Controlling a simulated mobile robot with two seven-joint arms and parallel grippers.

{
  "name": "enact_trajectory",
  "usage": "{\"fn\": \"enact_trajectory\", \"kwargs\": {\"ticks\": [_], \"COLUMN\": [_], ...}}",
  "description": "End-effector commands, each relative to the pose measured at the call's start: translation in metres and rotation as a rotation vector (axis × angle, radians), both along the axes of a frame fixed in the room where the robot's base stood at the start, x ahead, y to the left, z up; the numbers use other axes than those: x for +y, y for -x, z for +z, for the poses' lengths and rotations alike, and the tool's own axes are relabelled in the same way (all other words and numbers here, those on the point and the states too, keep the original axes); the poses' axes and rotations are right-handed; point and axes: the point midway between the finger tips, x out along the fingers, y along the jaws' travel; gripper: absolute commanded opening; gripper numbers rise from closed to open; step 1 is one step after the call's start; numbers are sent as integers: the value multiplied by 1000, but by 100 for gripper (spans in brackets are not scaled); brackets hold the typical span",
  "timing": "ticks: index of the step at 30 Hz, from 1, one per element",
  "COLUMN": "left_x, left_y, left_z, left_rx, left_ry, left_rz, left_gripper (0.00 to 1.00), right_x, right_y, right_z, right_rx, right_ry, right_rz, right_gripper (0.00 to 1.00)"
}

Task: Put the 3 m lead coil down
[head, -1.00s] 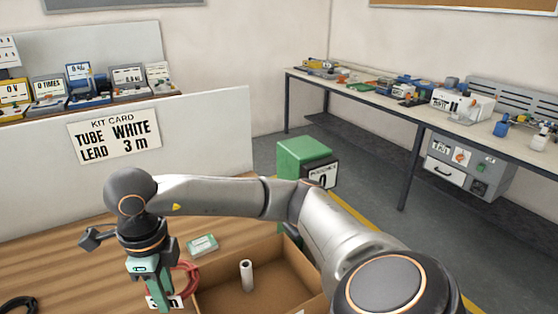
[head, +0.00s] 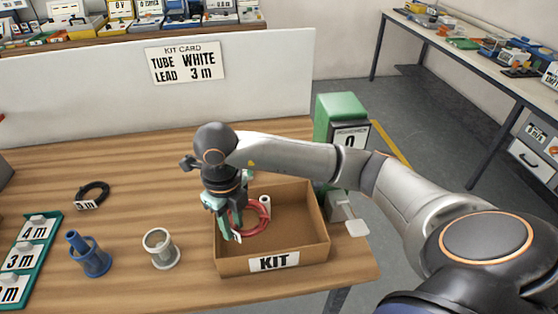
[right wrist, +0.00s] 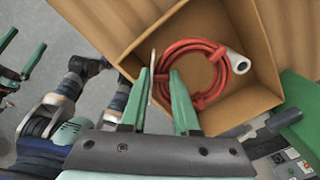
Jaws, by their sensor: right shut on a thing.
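The red lead coil (head: 262,222) is inside the open cardboard kit box (head: 322,240), with a white tube (head: 265,203) beside it. My right gripper (head: 232,222) reaches down into the left part of the box and is shut at the coil's left side. In the right wrist view the coil (right wrist: 168,57) lies against the box floor beyond my fingers, and a thin pale tag (right wrist: 152,78) shows edge-on by one finger. I cannot tell whether the coil rests fully on the floor. My left gripper (right wrist: 22,52) shows at that view's left edge, its fingers apart and empty.
A blue holder (head: 90,258), a pale round holder (head: 161,248) and a black coil (head: 94,194) stand left of the box. A green machine (head: 340,120) is behind the box's right side.

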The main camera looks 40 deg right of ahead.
Motion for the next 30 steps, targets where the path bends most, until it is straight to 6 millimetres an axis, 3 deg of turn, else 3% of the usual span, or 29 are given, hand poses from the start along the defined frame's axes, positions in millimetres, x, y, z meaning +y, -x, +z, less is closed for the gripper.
{"fn": "enact_trajectory", "kwargs": {"ticks": [9, 22, 30], "left_x": [1, 1, 1], "left_y": [0, 1, 1], "left_z": [4, 6, 6], "left_rx": [2, 5, 5], "left_ry": [-2, -2, -2], "left_rz": [1, 1, 1], "left_gripper": [100, 100, 100], "right_x": [1, 1, 1], "right_y": [1, 1, 0], "right_z": [-49, -96, -101], "right_rx": [5, 4, 0], "right_ry": [0, 1, 1], "right_rz": [-8, -7, -6], "right_gripper": [0, 0, 0]}}
